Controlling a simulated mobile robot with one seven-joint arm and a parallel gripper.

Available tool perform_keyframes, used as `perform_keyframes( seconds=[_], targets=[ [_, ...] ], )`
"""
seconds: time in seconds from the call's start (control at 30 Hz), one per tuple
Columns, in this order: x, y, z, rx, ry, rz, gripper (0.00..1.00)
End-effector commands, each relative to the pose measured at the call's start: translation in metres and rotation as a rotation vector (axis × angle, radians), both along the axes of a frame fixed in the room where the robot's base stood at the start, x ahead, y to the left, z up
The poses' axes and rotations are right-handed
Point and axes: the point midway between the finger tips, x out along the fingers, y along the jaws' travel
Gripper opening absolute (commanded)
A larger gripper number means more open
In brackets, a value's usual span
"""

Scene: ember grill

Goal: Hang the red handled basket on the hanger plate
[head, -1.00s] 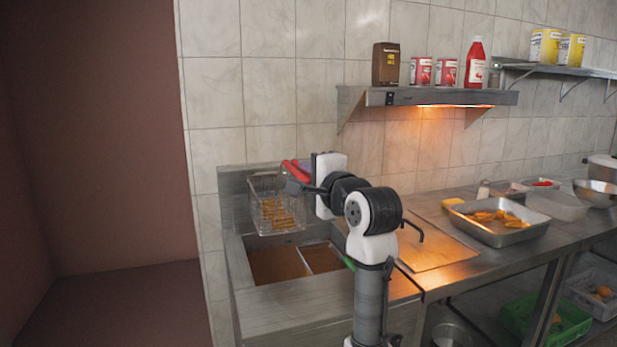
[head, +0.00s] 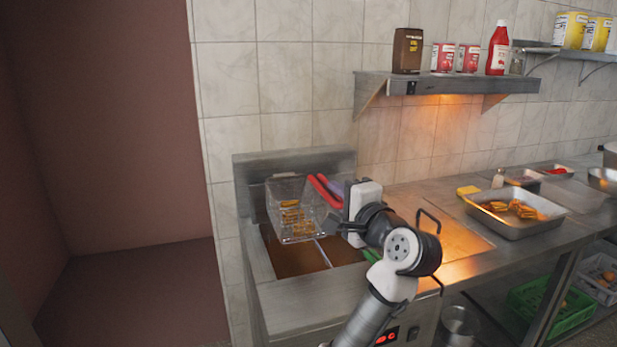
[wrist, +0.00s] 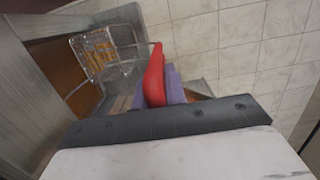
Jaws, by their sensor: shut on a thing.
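The wire basket (head: 297,222) holds fried pieces and has a red handle (head: 324,191). It hangs in the air over the fryer, in front of the steel back panel (head: 315,160), which is probably the hanger plate. My gripper (head: 336,208) is shut on the red handle at the basket's right. In the wrist view the red handle (wrist: 154,76) runs from the gripper toward the basket (wrist: 94,54). A purple piece (wrist: 174,86) lies beside the handle; I cannot tell what it belongs to. The fingertips are mostly hidden, and contact between basket and panel cannot be judged.
Below is the fryer's brown oil vat (head: 297,263), with a green handle (head: 371,256) at its right. A heated shelf (head: 450,84) with bottles and cans is on the wall. A steel tray (head: 518,215) of food stands on the right counter. The left floor is clear.

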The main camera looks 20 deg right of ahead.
Motion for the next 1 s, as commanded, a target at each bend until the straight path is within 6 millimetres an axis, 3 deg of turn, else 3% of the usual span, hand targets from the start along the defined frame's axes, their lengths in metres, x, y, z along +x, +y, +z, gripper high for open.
perform_keyframes(
  seconds=[0.17, 0.83, 1.0],
  targets=[
    [0.002, -0.003, 0.0, -0.001, -0.003, -0.004, 0.0],
    [0.047, 0.0, 0.0, -0.001, -0.003, -0.002, 0.0],
    [0.047, 0.0, -0.014, 0.0, -0.003, -0.004, 0.0]
  ],
)
